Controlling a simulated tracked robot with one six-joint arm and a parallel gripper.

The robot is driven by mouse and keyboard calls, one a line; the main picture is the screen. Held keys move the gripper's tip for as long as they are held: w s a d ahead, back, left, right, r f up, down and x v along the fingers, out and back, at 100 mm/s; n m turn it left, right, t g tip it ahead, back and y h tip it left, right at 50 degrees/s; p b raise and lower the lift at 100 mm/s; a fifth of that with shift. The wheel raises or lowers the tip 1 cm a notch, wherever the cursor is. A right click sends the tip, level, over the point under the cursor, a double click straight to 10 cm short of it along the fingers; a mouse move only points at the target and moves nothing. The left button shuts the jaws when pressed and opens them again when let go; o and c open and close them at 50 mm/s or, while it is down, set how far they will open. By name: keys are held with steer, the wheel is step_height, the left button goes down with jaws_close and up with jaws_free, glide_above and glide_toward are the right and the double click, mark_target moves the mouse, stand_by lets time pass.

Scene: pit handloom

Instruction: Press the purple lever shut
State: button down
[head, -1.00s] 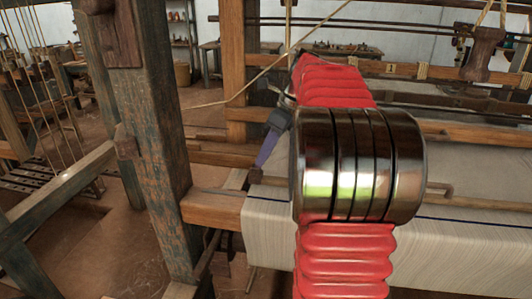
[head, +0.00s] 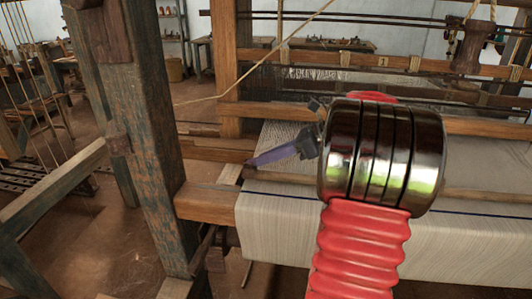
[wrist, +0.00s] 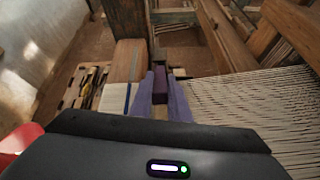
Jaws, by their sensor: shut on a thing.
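The purple lever (wrist: 160,84) shows in the wrist view as a dark purple block between my two lavender fingers. My gripper (head: 257,161) is shut on it, with a finger on either side. In the head view my fingers lie almost flat and point left, with their tips at a small dark piece (head: 248,172) at the left end of the loom's front beam. My fingers hide most of the lever there. How far it is pressed cannot be told.
The wooden beam end (head: 207,203) lies just left of and below my gripper. A thick upright post (head: 150,140) stands further left. Pale cloth (head: 310,225) is wound on the front beam, and warp threads (wrist: 255,100) stretch to the right in the wrist view.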

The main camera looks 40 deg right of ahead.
steer(key=shift+s+d+f+t+y, duration=0.1)
steer(key=shift+s+f+t+y, duration=0.05)
steer(key=shift+f+t+y, duration=0.35)
steer(key=shift+s+d+f+t+y, duration=0.15)
steer(key=shift+f+t+y, duration=0.15)
steer(key=shift+t, duration=0.3)
steer(key=c, duration=1.7)
jaws_free()
steer(key=shift+o, duration=0.2)
steer(key=v, duration=1.3)
steer(key=shift+s+d, duration=0.25)
steer(key=shift+s, duration=0.05)
